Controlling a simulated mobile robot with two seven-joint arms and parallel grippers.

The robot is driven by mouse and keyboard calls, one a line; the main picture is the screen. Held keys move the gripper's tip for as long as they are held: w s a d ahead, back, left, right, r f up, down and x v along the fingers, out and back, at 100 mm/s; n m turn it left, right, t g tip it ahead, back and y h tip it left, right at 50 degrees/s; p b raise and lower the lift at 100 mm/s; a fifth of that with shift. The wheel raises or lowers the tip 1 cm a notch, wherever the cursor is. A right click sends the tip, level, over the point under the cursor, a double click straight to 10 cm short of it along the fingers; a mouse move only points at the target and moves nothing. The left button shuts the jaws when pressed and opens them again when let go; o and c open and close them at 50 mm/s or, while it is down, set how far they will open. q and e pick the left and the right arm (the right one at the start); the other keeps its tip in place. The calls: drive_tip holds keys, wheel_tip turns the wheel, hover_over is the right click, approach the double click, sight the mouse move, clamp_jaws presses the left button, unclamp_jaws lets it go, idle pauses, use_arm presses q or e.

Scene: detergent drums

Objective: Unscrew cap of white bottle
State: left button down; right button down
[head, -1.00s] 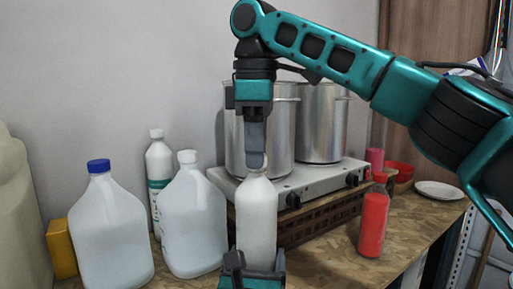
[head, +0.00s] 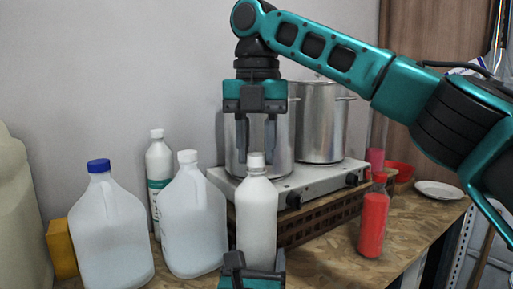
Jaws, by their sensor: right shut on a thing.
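The white bottle (head: 256,215) stands upright near the front middle of the table, with its white cap (head: 256,160) on top. My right gripper (head: 257,155) points straight down from above, one finger on each side of the cap, and is shut on it. My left gripper (head: 253,262) is low at the bottom edge of the view. Its dark fingers lie against both sides of the bottle's lower part, and it hides the bottle's base.
Blue-capped (head: 110,230) and white-capped (head: 193,220) jugs and a green-labelled bottle (head: 159,172) stand left. Behind are two steel pots (head: 320,120) on a stove (head: 335,180). A red bottle (head: 373,222) stands right. Some tabletop (head: 325,255) between is clear.

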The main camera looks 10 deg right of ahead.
sight(257, 154)
use_arm(q)
drive_tip(key=shift+f, duration=0.1)
use_arm(e)
drive_tip(key=shift+r, duration=0.2)
idle(0.4)
drive_tip(key=shift+r, duration=0.95)
drive_tip(key=shift+r, duration=2)
use_arm(q)
unclamp_jaws()
